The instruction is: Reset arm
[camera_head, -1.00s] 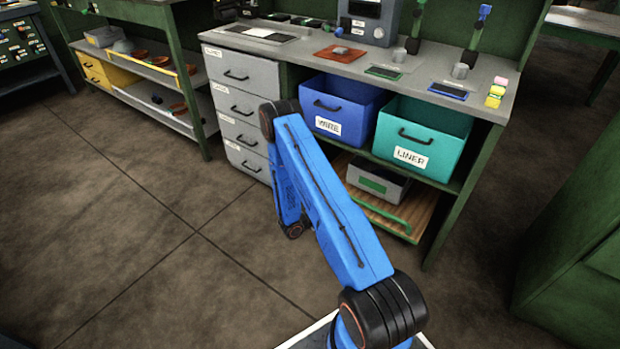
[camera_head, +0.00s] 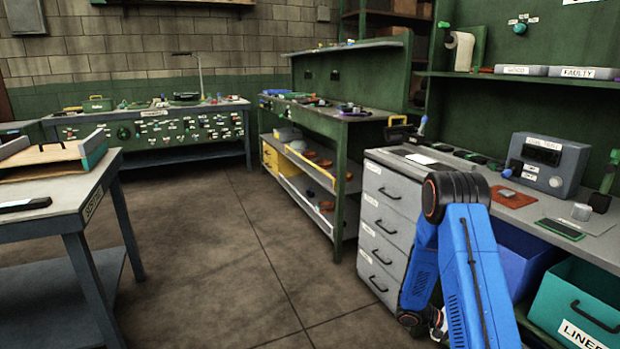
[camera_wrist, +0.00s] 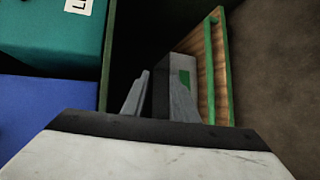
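My blue arm is folded in front of the workbench in the head view, with its elbow raised beside the grey drawers. My gripper (camera_wrist: 158,88) shows in the wrist view as two grey fingers with a dark gap between them. It is open and nothing shows between the fingers. In the head view the gripper is mostly hidden behind the arm. Past the fingers are a wooden pull-out board (camera_wrist: 207,75) with a green handle and a grey box (camera_wrist: 188,62) with a green patch.
A blue bin (camera_head: 524,258) and teal bin (camera_head: 575,300) sit under the bench at right. Grey drawers (camera_head: 385,235) stand close to the arm. A dark table (camera_head: 60,225) is at left. The floor (camera_head: 240,270) between is clear.

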